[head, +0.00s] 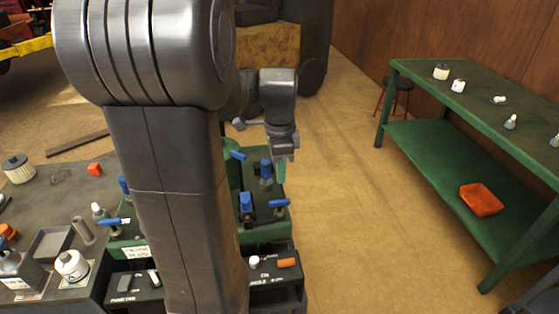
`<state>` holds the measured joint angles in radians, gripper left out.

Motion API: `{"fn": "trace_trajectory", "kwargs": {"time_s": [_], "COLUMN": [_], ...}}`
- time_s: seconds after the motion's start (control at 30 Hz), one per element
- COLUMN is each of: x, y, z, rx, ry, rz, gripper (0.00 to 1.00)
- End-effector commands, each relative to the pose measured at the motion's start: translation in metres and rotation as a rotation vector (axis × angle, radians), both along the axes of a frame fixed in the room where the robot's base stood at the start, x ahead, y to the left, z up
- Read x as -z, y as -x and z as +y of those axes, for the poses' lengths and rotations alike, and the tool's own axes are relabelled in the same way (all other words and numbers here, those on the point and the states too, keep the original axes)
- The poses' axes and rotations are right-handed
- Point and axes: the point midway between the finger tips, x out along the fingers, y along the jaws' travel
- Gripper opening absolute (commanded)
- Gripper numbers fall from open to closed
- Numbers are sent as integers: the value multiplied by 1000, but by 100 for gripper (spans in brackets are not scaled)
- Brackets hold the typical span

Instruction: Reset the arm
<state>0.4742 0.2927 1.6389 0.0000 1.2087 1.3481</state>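My arm (165,150) stands upright and large across the left middle of the head view. Its far end reaches over the green control unit with blue levers (246,200). My gripper (282,152) points down above the back right of that unit. It is small in the picture, and I cannot tell whether its fingers are open or shut. My arm hides part of the unit and the bench.
A grey bench (60,200) at left holds bottles, a tray and small parts. The wooden floor (350,220) between is clear.

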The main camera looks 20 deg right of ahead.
Motion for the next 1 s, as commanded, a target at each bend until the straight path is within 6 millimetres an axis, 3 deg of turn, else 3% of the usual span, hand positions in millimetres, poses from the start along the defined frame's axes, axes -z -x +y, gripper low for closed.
{"fn": "trace_trajectory", "kwargs": {"time_s": [0.2, 0.7, 0.87, 1.0], "x": [-18, -18, -9, 12], "y": [0, 0, 0, 1], "z": [0, 0, 0, 0], "rx": [0, 0, 0, 0], "ry": [0, 0, -2, -2], "rz": [-1, 1, 4, 5], "gripper": [34, 34, 34, 34]}}
